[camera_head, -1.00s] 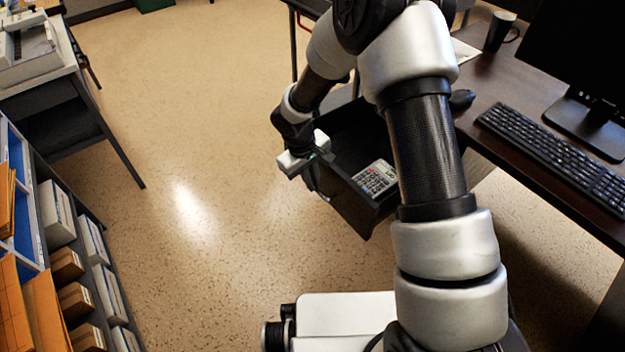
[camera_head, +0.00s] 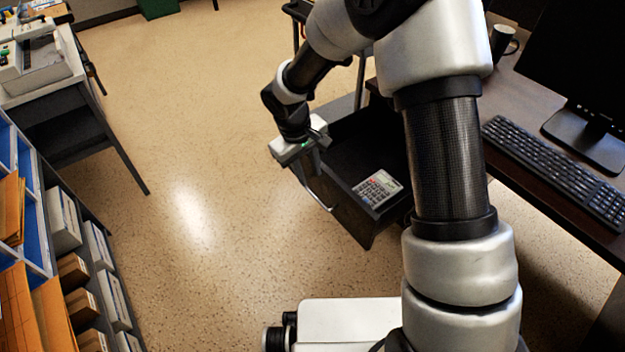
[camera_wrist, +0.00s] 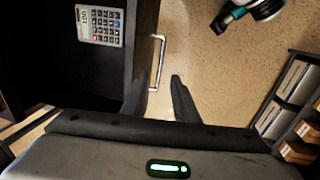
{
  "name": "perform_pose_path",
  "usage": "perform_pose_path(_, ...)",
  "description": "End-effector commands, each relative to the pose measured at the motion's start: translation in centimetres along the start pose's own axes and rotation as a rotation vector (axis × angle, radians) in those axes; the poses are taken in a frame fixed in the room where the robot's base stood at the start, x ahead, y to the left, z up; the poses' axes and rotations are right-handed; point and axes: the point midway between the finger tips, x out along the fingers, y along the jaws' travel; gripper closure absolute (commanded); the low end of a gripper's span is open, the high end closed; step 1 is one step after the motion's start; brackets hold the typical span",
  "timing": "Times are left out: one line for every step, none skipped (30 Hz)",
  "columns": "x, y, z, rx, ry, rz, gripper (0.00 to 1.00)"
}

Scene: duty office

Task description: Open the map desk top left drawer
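The dark map desk drawer (camera_head: 352,205) stands pulled out from under the desktop (camera_head: 520,90), its inside showing. A grey calculator (camera_head: 377,188) lies in it, and it also shows in the wrist view (camera_wrist: 100,25). The drawer's silver bar handle (camera_head: 318,193) is on its front face; in the wrist view the handle (camera_wrist: 157,60) appears ahead of and between my fingertips. My gripper (camera_wrist: 157,80) is open, its two dark fingers spread with nothing held. In the head view my gripper (camera_head: 312,168) is beside the drawer front, near the handle's upper end. My arm hides part of the drawer and desk.
A keyboard (camera_head: 555,165), monitor (camera_head: 575,60) and mug (camera_head: 502,42) stand on the desktop. A shelf with orange folders and boxes (camera_head: 65,235) is at the left, a grey table (camera_head: 70,125) behind it. The floor between is clear.

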Motion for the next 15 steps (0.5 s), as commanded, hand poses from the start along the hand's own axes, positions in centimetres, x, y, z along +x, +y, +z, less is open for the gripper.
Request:
perform_pose_path(-1.7,0.1,-0.1,0.001,0.003,0.001,0.73)
perform_pose_path(-2.4,0.1,-0.1,0.0,0.003,0.001,0.73)
perform_pose_path(-3.2,0.1,-0.1,0.0,0.003,0.001,0.73)
perform_pose_path(-3.9,0.1,-0.1,0.001,0.002,0.001,0.73)
perform_pose_path(-4.4,0.1,-0.1,0.001,0.002,0.001,0.73)
perform_pose_path(-5.1,0.1,-0.1,0.001,0.002,0.001,0.73)
perform_pose_path(-5.6,0.1,0.0,0.0,0.002,0.001,0.73)
perform_pose_path(-6.0,0.1,0.0,0.0,0.001,0.001,0.73)
perform_pose_path(-6.4,0.1,0.0,0.0,0.001,0.0,0.73)
perform_pose_path(-6.7,0.0,0.0,0.0,0.001,0.0,0.73)
perform_pose_path(-7.0,0.0,0.0,0.0,0.001,0.0,0.73)
perform_pose_path(-7.2,0.0,0.0,0.0,0.0,0.0,0.73)
perform_pose_path(-7.4,0.0,0.0,0.0,0.0,0.0,0.73)
perform_pose_path(-7.5,0.0,0.0,0.0,0.0,0.0,0.73)
perform_pose_path(-7.6,0.0,0.0,0.0,-0.001,0.0,0.73)
